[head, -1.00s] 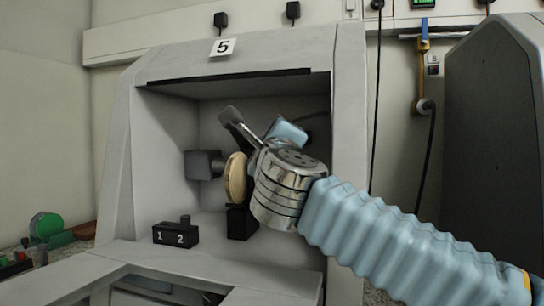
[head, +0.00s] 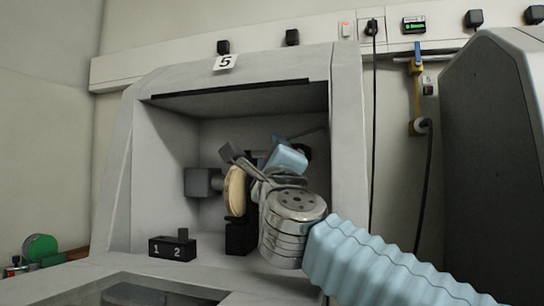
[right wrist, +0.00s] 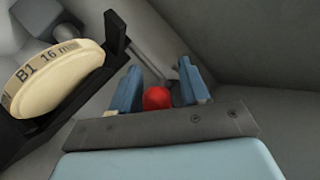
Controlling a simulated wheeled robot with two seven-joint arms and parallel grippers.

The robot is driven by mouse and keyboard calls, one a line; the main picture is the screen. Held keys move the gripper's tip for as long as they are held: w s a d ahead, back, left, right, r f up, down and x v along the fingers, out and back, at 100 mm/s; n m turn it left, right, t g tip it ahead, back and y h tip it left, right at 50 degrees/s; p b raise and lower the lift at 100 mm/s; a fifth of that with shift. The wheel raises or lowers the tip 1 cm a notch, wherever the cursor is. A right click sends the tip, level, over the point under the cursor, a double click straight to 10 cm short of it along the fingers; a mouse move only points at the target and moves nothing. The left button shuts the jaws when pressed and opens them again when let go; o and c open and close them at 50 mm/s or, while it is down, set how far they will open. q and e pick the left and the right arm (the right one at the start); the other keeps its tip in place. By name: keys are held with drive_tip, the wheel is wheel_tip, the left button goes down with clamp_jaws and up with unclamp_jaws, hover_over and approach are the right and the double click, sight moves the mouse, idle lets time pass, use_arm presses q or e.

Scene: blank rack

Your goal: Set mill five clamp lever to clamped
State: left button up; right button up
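Mill five is the grey cabinet marked 5 (head: 226,63), with an open front. Inside, a cream disc (head: 235,191) stands upright by a black holder (head: 240,236); in the right wrist view the disc (right wrist: 52,75) reads "B1 16 m". A red knob (right wrist: 157,98), which looks like the clamp lever's end, lies between the two blue fingers of my right gripper (right wrist: 160,88). The fingers stand apart, with a gap visible on the knob's right side. In the head view my right gripper (head: 285,158) is inside the cabinet and the knob is hidden. My left gripper is out of view.
A grey spindle block (head: 202,182) is on the cabinet's left inside. A black switch box marked 1 and 2 (head: 173,248) sits at the front left of its floor. A large dark grey machine (head: 495,160) stands at the right, with hanging cables (head: 373,130) between.

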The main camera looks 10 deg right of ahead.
use_arm(q)
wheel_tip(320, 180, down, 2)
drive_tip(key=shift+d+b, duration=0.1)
drive_tip(key=shift+b, duration=0.95)
use_arm(e)
drive_tip(key=s+f, duration=0.2)
drive_tip(key=s, duration=1.4)
drive_tip(key=shift+s+d, duration=0.15)
drive_tip(key=shift+s, duration=0.1)
drive_tip(key=shift+f, duration=0.1)
use_arm(q)
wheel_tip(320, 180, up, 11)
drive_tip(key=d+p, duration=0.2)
drive_tip(key=p, duration=0.9)
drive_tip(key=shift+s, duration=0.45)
use_arm(e)
drive_tip(key=w+n+g, duration=0.1)
drive_tip(key=w+n, duration=0.3)
drive_tip(key=w, duration=0.1)
drive_tip(key=w+r+n+g, duration=0.1)
drive_tip(key=w+n+g, duration=0.1)
drive_tip(key=w, duration=0.3)
drive_tip(key=w+n+g+h, duration=0.1)
drive_tip(key=w+n+g, duration=0.1)
drive_tip(key=w+n, duration=0.3)
drive_tip(key=shift+r+n, duration=0.15)
drive_tip(key=shift+n, duration=0.15)
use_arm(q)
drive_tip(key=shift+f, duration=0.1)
